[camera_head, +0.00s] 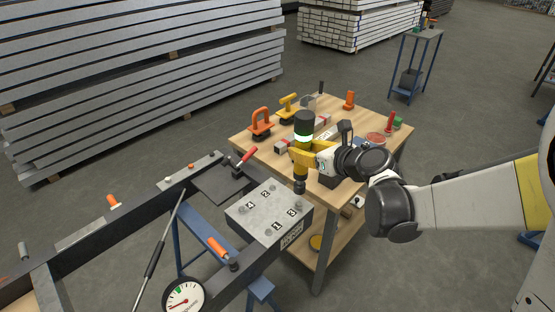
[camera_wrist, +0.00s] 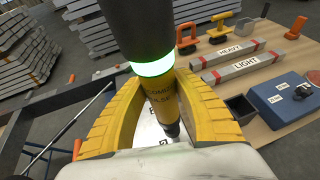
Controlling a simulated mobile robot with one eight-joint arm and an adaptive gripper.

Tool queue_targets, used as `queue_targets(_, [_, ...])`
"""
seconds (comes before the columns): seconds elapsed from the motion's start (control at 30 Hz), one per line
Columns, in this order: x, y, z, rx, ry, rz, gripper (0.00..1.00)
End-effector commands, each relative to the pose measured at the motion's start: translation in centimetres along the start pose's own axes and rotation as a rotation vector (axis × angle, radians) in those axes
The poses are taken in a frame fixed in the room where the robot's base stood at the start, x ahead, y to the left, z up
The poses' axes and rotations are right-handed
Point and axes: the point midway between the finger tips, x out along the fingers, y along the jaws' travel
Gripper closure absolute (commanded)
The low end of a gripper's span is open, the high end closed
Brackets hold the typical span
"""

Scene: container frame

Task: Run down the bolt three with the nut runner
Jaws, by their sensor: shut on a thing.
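The nut runner (camera_head: 304,126) is an upright tool with a black top, a lit green ring, a yellow body and a dark socket end. My gripper (camera_head: 301,155) has its yellow fingers shut around the yellow body. In the wrist view my gripper (camera_wrist: 160,108) has one finger on each side of the nut runner (camera_wrist: 164,95). Bolt three (camera_head: 298,205) stands at the right corner of the grey block (camera_head: 256,212), beside the label 3. The socket end appears just above bolt three, with a small gap in the head view. In the wrist view the bolt is hidden.
Bolts one, two and four stand on the same block. A red-handled clamp (camera_head: 244,159) and an orange-handled clamp (camera_head: 219,248) are on the frame beside it. A torque wrench with a dial (camera_head: 184,297) is at front left. The wooden table (camera_head: 270,160) behind holds several tools.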

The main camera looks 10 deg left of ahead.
Motion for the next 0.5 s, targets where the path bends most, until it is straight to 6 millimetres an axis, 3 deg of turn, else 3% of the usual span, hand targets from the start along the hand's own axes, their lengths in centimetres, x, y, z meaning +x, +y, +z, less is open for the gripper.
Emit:
queue_targets(0.23, [0.1,-0.7,-1.0,0.005,-0.001,-0.01,1.0])
queue_targets(0.5, [1.2,-0.6,-3.6,0.005,-0.001,-0.01,1.0])
